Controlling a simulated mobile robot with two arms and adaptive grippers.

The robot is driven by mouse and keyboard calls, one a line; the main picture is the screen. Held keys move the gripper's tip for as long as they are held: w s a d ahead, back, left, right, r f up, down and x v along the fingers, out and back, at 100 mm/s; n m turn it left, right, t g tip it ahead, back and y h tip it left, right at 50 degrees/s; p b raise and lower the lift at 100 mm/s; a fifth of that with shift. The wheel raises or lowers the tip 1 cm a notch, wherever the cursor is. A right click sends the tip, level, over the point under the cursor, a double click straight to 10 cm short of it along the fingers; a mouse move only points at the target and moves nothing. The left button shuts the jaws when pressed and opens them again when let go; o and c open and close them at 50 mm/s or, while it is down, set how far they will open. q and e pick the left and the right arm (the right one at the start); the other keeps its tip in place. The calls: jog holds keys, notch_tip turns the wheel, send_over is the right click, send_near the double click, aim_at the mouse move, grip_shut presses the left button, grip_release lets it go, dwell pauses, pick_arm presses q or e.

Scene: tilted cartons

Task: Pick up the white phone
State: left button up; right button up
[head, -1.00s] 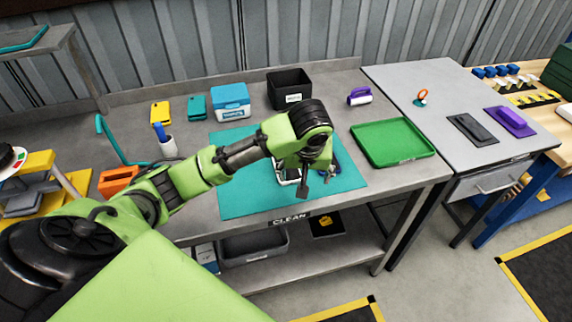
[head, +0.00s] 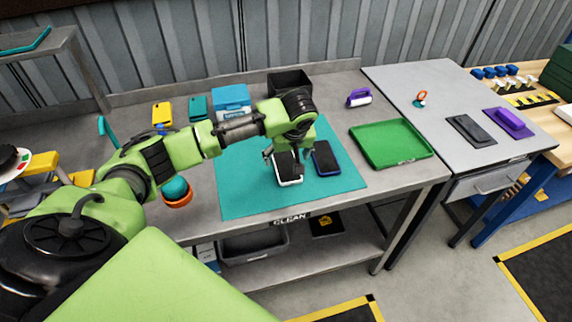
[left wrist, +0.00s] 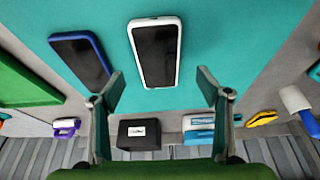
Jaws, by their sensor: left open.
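The white phone (head: 288,171), white-edged with a dark screen, lies on the teal mat (head: 240,203) on the bench. In the left wrist view the phone (left wrist: 156,52) lies on the mat beyond the fingertips, roughly midway between them. My left gripper (head: 283,153) is above the phone's far end in the head view and partly covers it. In the left wrist view my left gripper (left wrist: 160,90) is open with nothing between its fingers. I cannot see my right gripper.
A blue-edged phone (head: 326,159) lies just right of the white phone. A green tray (head: 391,144) stands to the right. Behind are a black bin (head: 289,84) and a blue-and-white box (head: 231,102). The mat's front part is clear.

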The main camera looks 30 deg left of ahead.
aim_at(286, 164)
pick_arm(q)
jog(key=shift+w+a+f+p, duration=0.1)
jog(key=shift+f+p, duration=0.2)
jog(key=shift+f, duration=0.05)
jog(key=p+x, duration=0.1)
jog(key=x, duration=0.2)
jog(key=shift+w+f, duration=0.1)
jog(key=shift+f, duration=0.05)
jog(key=shift+w+f, duration=0.15)
jog(key=shift+f, duration=0.25)
jog(key=shift+r, duration=0.1)
jog(key=c, duration=1.3)
